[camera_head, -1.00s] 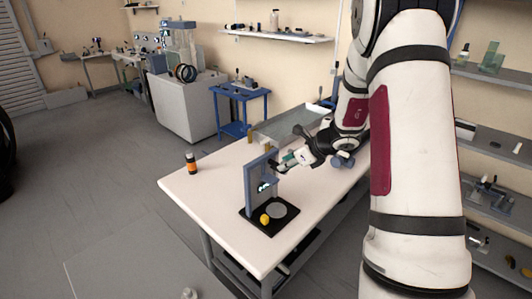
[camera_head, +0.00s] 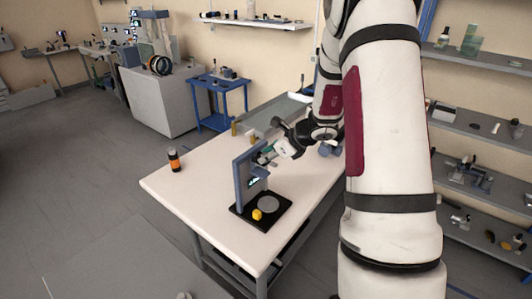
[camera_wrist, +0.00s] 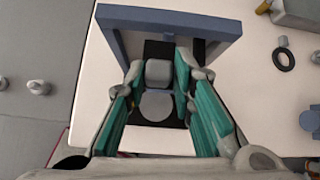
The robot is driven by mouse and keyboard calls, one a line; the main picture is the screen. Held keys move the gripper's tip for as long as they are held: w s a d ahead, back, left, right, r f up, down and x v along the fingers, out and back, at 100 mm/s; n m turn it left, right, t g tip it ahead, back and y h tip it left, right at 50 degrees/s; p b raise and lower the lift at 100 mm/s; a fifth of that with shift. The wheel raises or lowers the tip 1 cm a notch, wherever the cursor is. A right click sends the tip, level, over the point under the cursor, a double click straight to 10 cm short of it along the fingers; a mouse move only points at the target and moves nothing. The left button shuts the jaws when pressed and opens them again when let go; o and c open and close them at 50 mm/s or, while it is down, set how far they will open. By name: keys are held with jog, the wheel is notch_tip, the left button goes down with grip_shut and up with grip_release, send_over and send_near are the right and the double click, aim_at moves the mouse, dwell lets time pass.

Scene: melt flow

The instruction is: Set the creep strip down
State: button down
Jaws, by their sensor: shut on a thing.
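My gripper (camera_head: 264,156) is beside the upper part of a blue-grey upright stand (camera_head: 243,178) on the white table. In the wrist view its teal fingers (camera_wrist: 158,80) reach down on both sides of a small grey piece (camera_wrist: 158,71), which I take to be the creep strip. The fingers hide its sides, and it is too small to make out in the head view. The stand has a black base (camera_head: 241,215) with a round grey disc (camera_head: 268,203) and a yellow knob (camera_head: 257,215). The stand's blue frame (camera_wrist: 112,33) spans the top of the wrist view.
An orange-and-black bottle (camera_head: 174,160) stands at the table's left edge. The white tabletop (camera_head: 200,185) is clear between the bottle and the stand. A grey tray (camera_head: 283,112) lies at the back. A dark ring (camera_wrist: 284,59) lies right of the stand in the wrist view.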

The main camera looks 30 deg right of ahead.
jog(key=shift+f+b, duration=1.55)
jog(key=shift+f, duration=0.8)
jog(key=shift+f+b, duration=0.25)
jog(key=shift+b, duration=0.05)
jog(key=c, duration=1.3)
grip_release()
jog(key=v, duration=1.2)
